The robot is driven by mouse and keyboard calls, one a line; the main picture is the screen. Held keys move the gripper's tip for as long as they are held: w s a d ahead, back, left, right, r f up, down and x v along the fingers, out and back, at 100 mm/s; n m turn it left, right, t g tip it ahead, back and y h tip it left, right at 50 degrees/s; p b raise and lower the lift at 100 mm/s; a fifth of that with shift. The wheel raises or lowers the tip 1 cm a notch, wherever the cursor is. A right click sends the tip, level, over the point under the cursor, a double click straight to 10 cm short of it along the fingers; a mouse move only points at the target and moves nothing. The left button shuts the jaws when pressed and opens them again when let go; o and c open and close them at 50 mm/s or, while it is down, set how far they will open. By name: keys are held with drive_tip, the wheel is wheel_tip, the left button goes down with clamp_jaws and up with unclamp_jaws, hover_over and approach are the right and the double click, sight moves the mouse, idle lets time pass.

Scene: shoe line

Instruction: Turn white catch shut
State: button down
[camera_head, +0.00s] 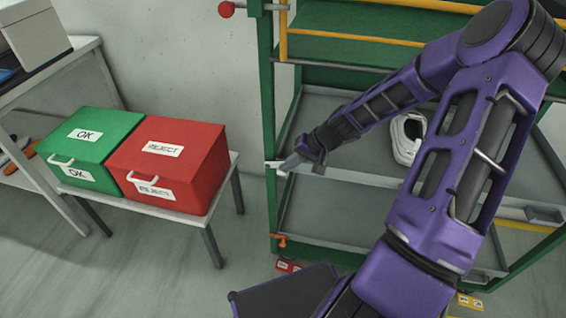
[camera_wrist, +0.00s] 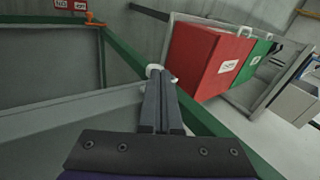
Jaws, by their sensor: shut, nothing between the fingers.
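The white catch (camera_head: 272,165) is on the left green post of the rack, at about the height of the middle shelf. My gripper (camera_head: 290,164) is shut and empty, with its fingertips right at the catch, from the shelf side. In the wrist view the shut fingers (camera_wrist: 161,85) point at the white catch (camera_wrist: 153,70), which shows just past the tips. The fingers hide part of the catch. I cannot tell whether they touch it or how far it is turned.
An orange catch (camera_head: 281,241) is lower on the same post, and a red knob (camera_head: 226,9) is near its top. A white shoe (camera_head: 407,138) is on the shelf. A green OK box (camera_head: 88,150) and a red REJECT box (camera_head: 190,160) stand on a bench to the left.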

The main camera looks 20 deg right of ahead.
drive_tip(key=shift+s+d+f+b, duration=0.15)
drive_tip(key=shift+d+f, duration=0.1)
drive_tip(key=shift+f, duration=0.25)
drive_tip(key=shift+s+d+f+b, duration=0.15)
drive_tip(key=shift+d+f, duration=0.1)
drive_tip(key=shift+f, duration=0.25)
